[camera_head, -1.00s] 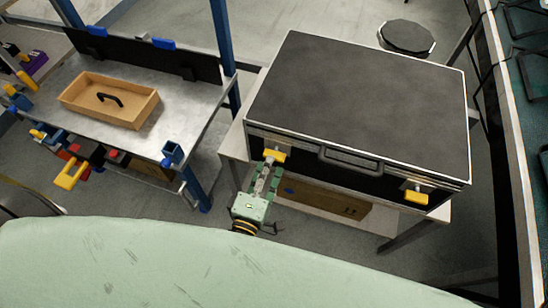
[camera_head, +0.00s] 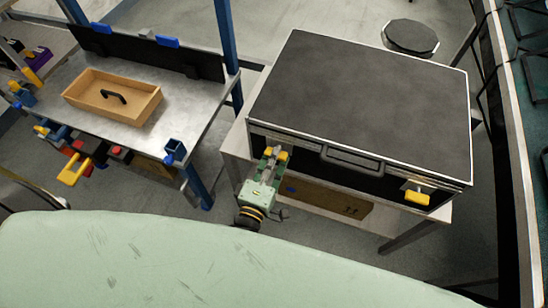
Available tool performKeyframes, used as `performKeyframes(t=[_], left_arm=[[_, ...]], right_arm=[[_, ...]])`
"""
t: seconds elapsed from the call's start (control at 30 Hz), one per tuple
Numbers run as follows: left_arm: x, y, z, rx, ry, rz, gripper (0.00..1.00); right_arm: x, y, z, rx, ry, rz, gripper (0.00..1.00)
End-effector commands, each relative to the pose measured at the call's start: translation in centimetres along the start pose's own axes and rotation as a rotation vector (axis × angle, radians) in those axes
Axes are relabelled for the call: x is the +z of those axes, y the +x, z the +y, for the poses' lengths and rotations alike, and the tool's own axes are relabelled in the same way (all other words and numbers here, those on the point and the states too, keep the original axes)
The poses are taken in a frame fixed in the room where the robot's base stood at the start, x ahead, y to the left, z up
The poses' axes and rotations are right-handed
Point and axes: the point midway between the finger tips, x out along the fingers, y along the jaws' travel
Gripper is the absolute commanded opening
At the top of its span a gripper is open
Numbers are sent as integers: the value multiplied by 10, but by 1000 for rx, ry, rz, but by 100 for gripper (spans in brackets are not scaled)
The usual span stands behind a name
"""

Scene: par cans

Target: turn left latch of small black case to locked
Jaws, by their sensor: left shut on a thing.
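The black case (camera_head: 362,100) lies closed on a pale table (camera_head: 238,146), with a dark handle (camera_head: 352,160) in the middle of its front face. Its left latch (camera_head: 281,154) is yellow and partly hidden by my left gripper. Its right latch (camera_head: 417,197) is yellow and stands clear at the front right. My left gripper (camera_head: 271,158) is at the left latch, shut on it, with its green body below the latch in front of the case. My right gripper is not in view.
A metal workbench (camera_head: 190,92) at the left holds a wooden tray (camera_head: 112,98) with a black handle. Yellow and red tools hang along its front edge. A round dark stool (camera_head: 410,36) stands behind the case. Grey floor shows between bench and table.

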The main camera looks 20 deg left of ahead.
Motion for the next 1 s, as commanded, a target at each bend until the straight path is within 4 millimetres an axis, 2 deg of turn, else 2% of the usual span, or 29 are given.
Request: performKeyframes(t=[0.47,1.0], left_arm=[[0,0,0,-1,83,0,0],[0,0,1,-2,546,0,0]], right_arm=[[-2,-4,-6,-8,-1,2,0],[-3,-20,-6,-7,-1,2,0]])
